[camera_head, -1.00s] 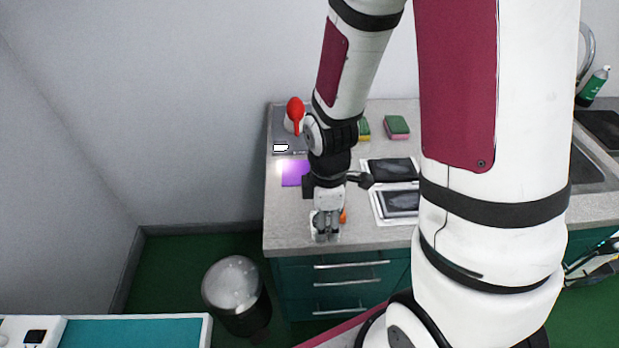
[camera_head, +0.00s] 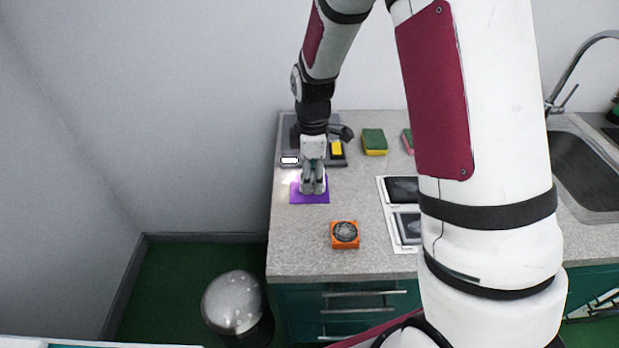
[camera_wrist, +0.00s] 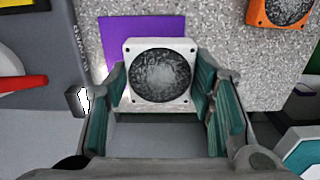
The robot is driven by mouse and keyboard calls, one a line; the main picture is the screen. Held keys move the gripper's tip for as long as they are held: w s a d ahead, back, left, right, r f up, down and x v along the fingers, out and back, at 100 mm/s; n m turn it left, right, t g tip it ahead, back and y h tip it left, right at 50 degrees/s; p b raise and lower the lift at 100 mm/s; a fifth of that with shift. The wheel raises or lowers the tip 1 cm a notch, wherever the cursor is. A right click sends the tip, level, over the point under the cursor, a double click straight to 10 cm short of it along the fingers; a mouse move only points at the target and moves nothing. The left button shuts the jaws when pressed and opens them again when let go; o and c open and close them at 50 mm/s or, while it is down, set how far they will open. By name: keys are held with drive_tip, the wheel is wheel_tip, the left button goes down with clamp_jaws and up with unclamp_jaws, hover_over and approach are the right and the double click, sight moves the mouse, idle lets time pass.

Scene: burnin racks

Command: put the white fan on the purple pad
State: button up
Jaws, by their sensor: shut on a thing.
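The white fan (camera_wrist: 185,48), a square frame with a dark round grille, is between the fingers of my gripper (camera_wrist: 160,82) in the wrist view. The fingers are shut on its two sides. The purple pad (camera_wrist: 120,28) lies beyond and partly behind the fan in the wrist view. In the head view my gripper (camera_head: 313,190) points down over the purple pad (camera_head: 318,199), hiding its middle. The fan is mostly hidden there by the gripper. I cannot tell whether the fan touches the pad.
An orange fan (camera_head: 345,240) lies on the grey counter (camera_head: 300,255), nearer the front. A dark grey device (camera_head: 286,146) with a lit white display stands behind the pad. White-framed dark panels (camera_head: 403,228) and a green-and-yellow sponge (camera_head: 374,142) are to the right.

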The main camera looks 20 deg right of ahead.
drive_tip(key=shift+w+f, duration=0.2)
drive_tip(key=shift+w, duration=0.95)
drive_tip(key=shift+f+p, duration=0.3)
drive_tip(key=shift+f, duration=1.35)
drive_tip(key=shift+f, duration=0.2)
drive_tip(key=o, duration=1.1)
drive_tip(key=shift+o, duration=0.2)
drive_tip(key=shift+r, duration=0.1)
